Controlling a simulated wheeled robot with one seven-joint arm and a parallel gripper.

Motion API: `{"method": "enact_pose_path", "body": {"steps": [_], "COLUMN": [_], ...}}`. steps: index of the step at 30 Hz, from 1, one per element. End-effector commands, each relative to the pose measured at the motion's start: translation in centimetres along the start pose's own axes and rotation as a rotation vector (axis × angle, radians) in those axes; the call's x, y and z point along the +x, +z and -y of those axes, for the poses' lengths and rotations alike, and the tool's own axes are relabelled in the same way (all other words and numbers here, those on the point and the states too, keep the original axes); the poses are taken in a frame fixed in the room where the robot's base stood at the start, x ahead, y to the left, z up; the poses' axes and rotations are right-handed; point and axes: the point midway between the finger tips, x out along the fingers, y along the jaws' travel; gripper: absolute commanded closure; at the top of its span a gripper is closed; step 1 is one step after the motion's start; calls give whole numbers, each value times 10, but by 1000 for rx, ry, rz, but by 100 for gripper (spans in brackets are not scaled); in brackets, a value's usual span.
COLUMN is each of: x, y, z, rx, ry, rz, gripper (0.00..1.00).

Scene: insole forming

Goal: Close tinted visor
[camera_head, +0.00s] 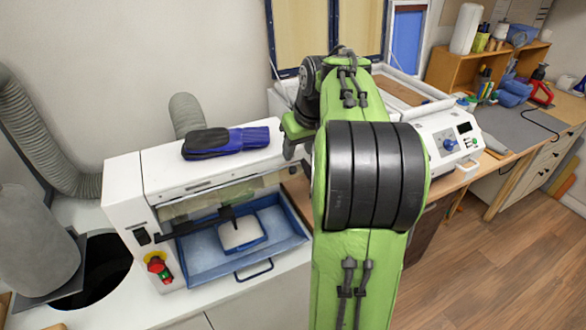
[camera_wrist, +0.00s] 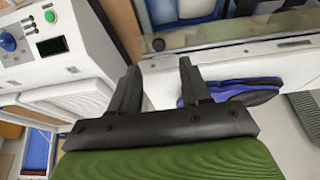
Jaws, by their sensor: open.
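The tinted visor (camera_head: 212,203) is a see-through panel with a dark lower bar on the front of the white machine (camera_head: 165,172) at left. It appears raised, with the blue tray (camera_head: 272,258) showing below it. In the wrist view the visor (camera_wrist: 240,32) crosses the top right, beyond my fingers. My gripper (camera_wrist: 157,78) is open and empty, its two dark fingers apart and short of the visor.
Dark and blue insoles (camera_head: 230,141) lie on the machine's top, near my right finger in the wrist view (camera_wrist: 230,91). A white unit with a control panel (camera_head: 448,143) stands to the right. A red-green stop button (camera_head: 158,266) is at left.

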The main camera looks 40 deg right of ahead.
Motion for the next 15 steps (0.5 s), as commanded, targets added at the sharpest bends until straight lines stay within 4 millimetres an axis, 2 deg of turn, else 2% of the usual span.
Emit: {"method": "enact_pose_path", "body": {"steps": [1, 6, 10, 15], "x": [15, 53, 70, 77], "y": [1, 0, 0, -1], "z": [1, 1, 1, 0], "rx": [-2, -1, -2, -1], "ry": [-3, -1, -1, 1], "rz": [3, 2, 0, -2], "gripper": [53, 53, 53, 53]}}
